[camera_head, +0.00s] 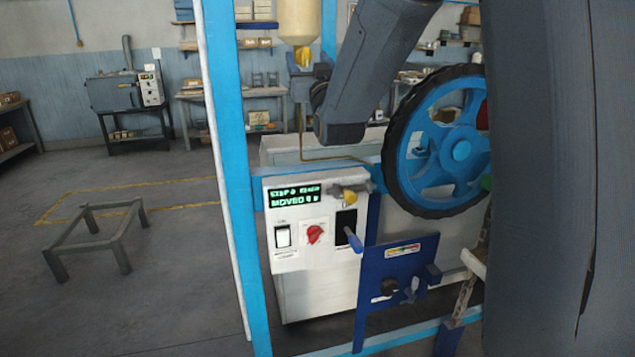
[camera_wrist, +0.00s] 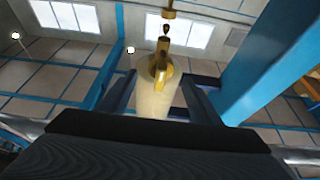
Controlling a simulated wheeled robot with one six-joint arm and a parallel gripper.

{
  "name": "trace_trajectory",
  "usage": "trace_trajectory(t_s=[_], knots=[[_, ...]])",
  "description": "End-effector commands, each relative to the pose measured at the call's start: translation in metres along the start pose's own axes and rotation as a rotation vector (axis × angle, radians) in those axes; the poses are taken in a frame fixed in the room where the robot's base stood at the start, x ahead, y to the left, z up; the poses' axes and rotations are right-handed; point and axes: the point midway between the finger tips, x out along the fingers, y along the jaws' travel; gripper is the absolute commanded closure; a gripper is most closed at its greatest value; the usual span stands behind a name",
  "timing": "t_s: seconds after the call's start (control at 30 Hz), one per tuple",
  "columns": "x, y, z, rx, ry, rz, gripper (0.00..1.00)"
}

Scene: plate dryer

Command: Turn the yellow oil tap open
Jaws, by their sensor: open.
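The yellow oil tap (camera_head: 302,57) sits under the cream oil container (camera_head: 293,18) in the head view. In the wrist view the tap (camera_wrist: 161,64) appears between my two dark fingers, with the pale container (camera_wrist: 156,101) behind it. My gripper (camera_head: 306,72) is at the tap's height in the head view, partly hidden by its own wrist. In the wrist view my gripper (camera_wrist: 158,84) is open, with a gap on both sides of the tap. Contact with the tap cannot be made out.
A control panel (camera_head: 288,256) with a lit display and red knob is below. A large blue wheel (camera_head: 422,148) with a black rim stands to the right. A blue frame post (camera_head: 232,150) rises on the left. A low metal stand (camera_head: 95,240) is on the floor.

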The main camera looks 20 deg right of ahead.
Motion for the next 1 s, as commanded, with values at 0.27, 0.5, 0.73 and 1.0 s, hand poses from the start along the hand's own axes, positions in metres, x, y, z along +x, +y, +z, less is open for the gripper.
trace_trajectory(t_s=[0.27, 0.5, 0.73, 1.0], knots=[[-0.049, 0.000, 0.003, 0.002, 0.001, 0.001, 0.42], [-0.064, 0.000, 0.037, 0.002, -0.113, 0.002, 0.42], [-0.076, -0.001, 0.076, 0.003, -0.242, 0.002, 0.42], [-0.097, -0.001, 0.121, 0.003, -0.392, 0.002, 0.42]])
